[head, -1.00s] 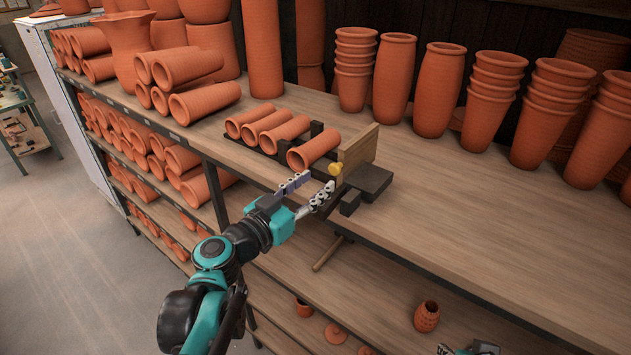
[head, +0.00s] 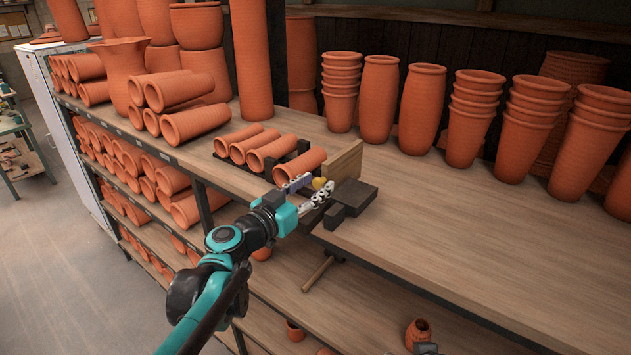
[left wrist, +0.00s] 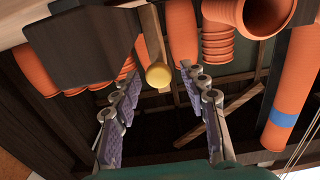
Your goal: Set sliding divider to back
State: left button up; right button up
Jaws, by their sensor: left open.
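The sliding divider (head: 345,161) is an upright pale wooden board on the shelf top, at the right end of a row of lying clay cylinders. A yellow knob (head: 319,184) sticks out of its front edge. My left gripper (head: 311,190) is open at the knob, with a finger on either side of it. In the left wrist view, the knob (left wrist: 159,77) lies between the open fingers, nearer their tips, with no clear contact. The divider's edge (left wrist: 151,32) runs up behind it. Only a sliver of my right gripper (head: 427,348) shows at the bottom edge.
A dark block (head: 355,193) sits right of the divider, with a smaller one (head: 334,216) in front. The lying cylinders (head: 300,165) rest left in a dark rack. Tall clay pots (head: 422,110) stand along the back. The shelf top (head: 480,235) at right is clear.

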pick_arm(q)
jog(key=shift+x, duration=0.9)
jog(key=shift+s, duration=0.1)
grip_shut()
jog(key=s+d, duration=0.1)
jog(key=d, duration=0.1)
jog(key=s+d, duration=0.4)
jog(key=d, duration=0.1)
jog(key=shift+s+d, duration=0.1)
grip_release()
